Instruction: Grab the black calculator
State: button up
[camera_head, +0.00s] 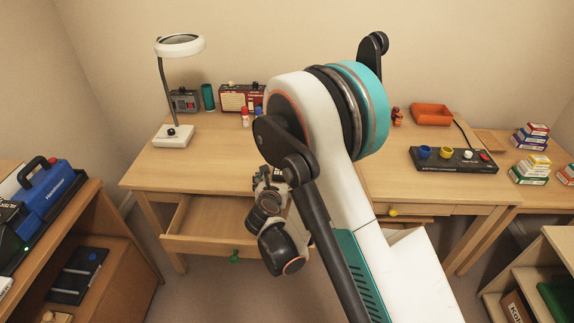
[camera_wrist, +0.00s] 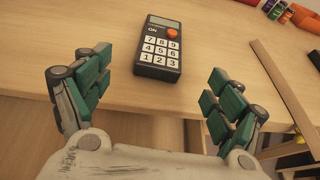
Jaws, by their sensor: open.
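The black calculator (camera_wrist: 160,48) lies face up on the wooden desk in the wrist view. It has a grey-green display, white number keys and one orange round key. My gripper (camera_wrist: 150,100) is open, with its green-padded fingers apart on the left and right. The calculator is ahead of the fingertips, roughly between their lines, and nothing is touching it.
The desk (camera_head: 200,160) has an open drawer (camera_head: 210,222) below its front edge. A white lamp (camera_head: 175,134), a red radio (camera_head: 240,97) and small bottles stand at its back.

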jog(key=x, duration=0.7)
jog(key=shift+w+f, duration=0.2)
jog(key=shift+w, duration=0.05)
jog(key=shift+r+b+x, duration=0.15)
jog(key=shift+b+x, duration=0.6)
jog(key=shift+x, duration=0.7)
jog(key=shift+r+b+x, duration=0.1)
jog(key=shift+b+x, duration=0.6)
jog(key=shift+x, duration=0.75)
jog(key=shift+w+d, duration=0.1)
jog(key=shift+d, duration=0.05)
jog(key=c, duration=1.2)
